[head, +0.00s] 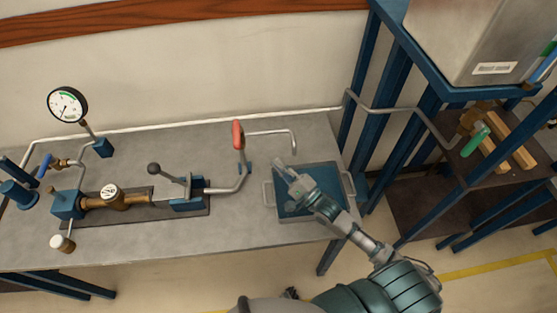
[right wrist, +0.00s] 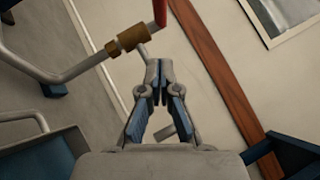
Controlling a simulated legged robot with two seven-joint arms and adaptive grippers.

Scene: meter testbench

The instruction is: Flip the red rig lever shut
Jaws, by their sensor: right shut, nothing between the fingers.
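The red rig lever (head: 238,134) stands upright on the bent grey pipe at the middle of the bench. In the right wrist view, part of the red lever (right wrist: 160,11) shows at the top edge, beside a brass valve body (right wrist: 125,40) on the pipe. My right gripper (head: 281,166) is over the blue tray, to the right of and nearer than the lever. Its fingers are shut and empty, and they also show in the right wrist view (right wrist: 159,68), apart from the lever. My left gripper is not in view.
The blue tray (head: 269,213) with side handles lies below my right gripper. A dark-knobbed clamp (head: 187,188), brass meter (head: 112,196) and pressure gauge (head: 67,105) are on the left of the bench (head: 150,246). A blue-framed rack (head: 389,80) stands at the right.

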